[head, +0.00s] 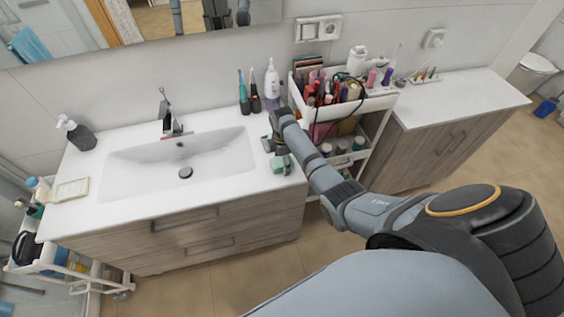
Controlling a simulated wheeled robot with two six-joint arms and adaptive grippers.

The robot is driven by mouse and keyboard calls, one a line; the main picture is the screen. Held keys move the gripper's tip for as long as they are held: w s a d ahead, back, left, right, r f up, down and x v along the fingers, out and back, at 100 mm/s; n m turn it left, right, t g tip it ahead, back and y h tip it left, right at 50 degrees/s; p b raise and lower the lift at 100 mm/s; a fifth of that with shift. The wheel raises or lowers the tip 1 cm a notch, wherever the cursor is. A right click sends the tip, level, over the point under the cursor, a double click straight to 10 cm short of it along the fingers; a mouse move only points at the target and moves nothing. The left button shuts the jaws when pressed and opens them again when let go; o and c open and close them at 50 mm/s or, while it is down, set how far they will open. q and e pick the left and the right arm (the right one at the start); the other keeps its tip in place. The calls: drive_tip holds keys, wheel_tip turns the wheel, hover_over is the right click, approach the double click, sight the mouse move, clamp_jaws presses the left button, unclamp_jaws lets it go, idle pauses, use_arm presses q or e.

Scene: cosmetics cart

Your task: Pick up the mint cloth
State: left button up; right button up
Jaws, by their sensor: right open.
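The mint cloth (278,165) is a small folded green piece lying on the white countertop, to the right of the sink and near the counter's front edge. My right gripper (276,153) reaches over the counter from the right, with its fingers open close beside and partly over the cloth. Part of the cloth is hidden behind a finger. I cannot tell whether a finger touches it. My left gripper is not in view.
The sink basin (181,163) is left of the cloth. Toothbrushes (244,95) and a white bottle (271,82) stand at the back wall. A soap dispenser (79,135) is far left.

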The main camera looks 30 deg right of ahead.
sight(282, 162)
drive_tip(key=c, duration=1.2)
drive_tip(key=shift+o, duration=0.2)
drive_tip(key=shift+r, duration=0.15)
drive_tip(key=shift+w+r, duration=0.1)
drive_tip(key=shift+r, duration=0.2)
drive_tip(key=r, duration=0.2)
drive_tip(key=shift+s+a+r, duration=0.1)
drive_tip(key=shift+s+r, duration=0.1)
drive_tip(key=shift+r, duration=0.15)
drive_tip(key=s+a+r+p, duration=0.3)
drive_tip(key=s+a+r, duration=0.3)
drive_tip(key=s+r, duration=0.3)
drive_tip(key=s, duration=0.3)
drive_tip(key=shift+s+r, duration=0.15)
drive_tip(key=shift+r, duration=0.1)
